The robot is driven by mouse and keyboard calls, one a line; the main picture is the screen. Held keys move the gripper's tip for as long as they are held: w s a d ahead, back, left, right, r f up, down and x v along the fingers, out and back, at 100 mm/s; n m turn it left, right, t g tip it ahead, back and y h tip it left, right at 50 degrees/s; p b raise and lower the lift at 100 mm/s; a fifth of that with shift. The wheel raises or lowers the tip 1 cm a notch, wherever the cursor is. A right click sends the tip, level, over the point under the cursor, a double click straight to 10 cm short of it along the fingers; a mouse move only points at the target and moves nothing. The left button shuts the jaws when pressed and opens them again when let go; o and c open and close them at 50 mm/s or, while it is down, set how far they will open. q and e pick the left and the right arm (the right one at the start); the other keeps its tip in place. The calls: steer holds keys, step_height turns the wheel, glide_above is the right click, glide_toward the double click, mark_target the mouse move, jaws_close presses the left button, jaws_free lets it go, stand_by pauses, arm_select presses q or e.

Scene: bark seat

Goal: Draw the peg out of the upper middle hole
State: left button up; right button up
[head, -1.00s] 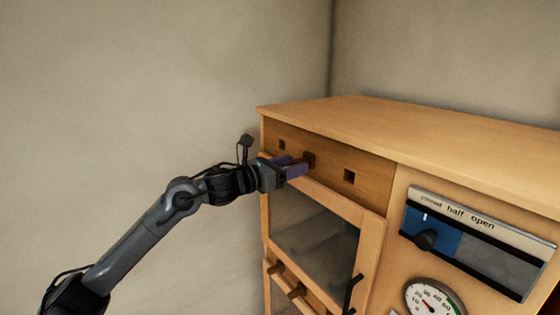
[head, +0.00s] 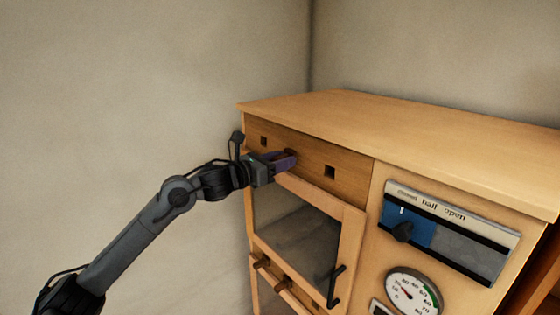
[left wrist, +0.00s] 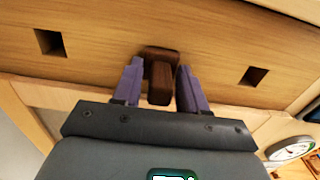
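The peg is a dark brown wooden piece with a block-shaped grip, in the upper middle hole of the drawer-like front panel (head: 352,186). It shows between my fingers in the left wrist view (left wrist: 160,82); in the head view only a bit of it (head: 291,152) shows. My left gripper (left wrist: 160,88) has its purple fingers on either side of the peg's grip, with narrow gaps visible, so it looks open around it. In the head view, my left gripper (head: 286,160) is at the panel and covers most of the peg. My right gripper is not in view.
Empty square holes lie left (head: 264,141) and right (head: 330,172) of the peg. Below is a glazed door (head: 298,228) with a dark handle (head: 335,287). A slider panel (head: 455,240) and a dial (head: 411,292) are at right. Left of the cabinet is free room before the wall.

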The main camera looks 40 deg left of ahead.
arm_select(q)
steer(key=c, duration=0.3)
steer(key=b+v, duration=0.7)
steer(key=v, duration=0.3)
steer(key=shift+s+b, duration=0.2)
steer(key=shift+b, duration=0.1)
steer(key=shift+c, duration=0.2)
stand_by(0.7)
stand_by(0.5)
